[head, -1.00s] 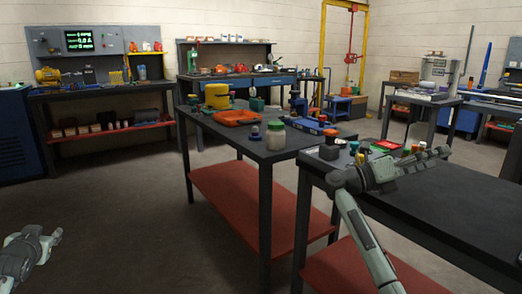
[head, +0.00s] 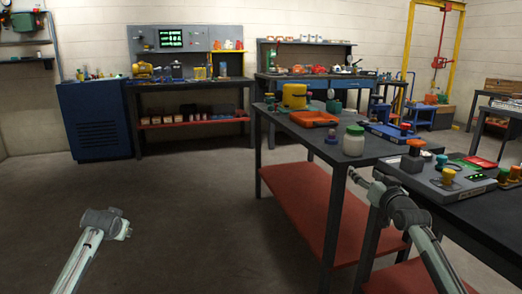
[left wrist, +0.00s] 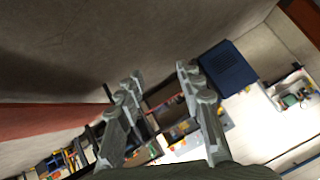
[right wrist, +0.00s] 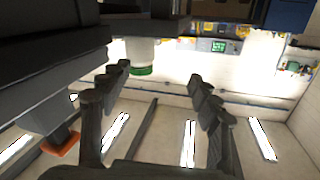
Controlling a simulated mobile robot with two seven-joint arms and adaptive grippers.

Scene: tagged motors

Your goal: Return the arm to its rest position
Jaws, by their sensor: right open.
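My right gripper (head: 362,181) is beside the near edge of the right-hand workbench, in front of the middle table. In the right wrist view the fingers of the right gripper (right wrist: 158,80) are apart with nothing between them. My left gripper (head: 124,230) is low over the bare floor at the left, well away from the tables. In the left wrist view the fingers of the left gripper (left wrist: 158,82) are spread and empty.
The middle table (head: 385,151) bears a green-lidded jar (head: 353,143), an orange tray (head: 314,119) and a yellow object (head: 294,96). The right-hand workbench (head: 480,210) holds a grey panel (head: 432,179) with knobs. A blue cabinet (head: 97,120) stands at the back left. Open floor lies at the left.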

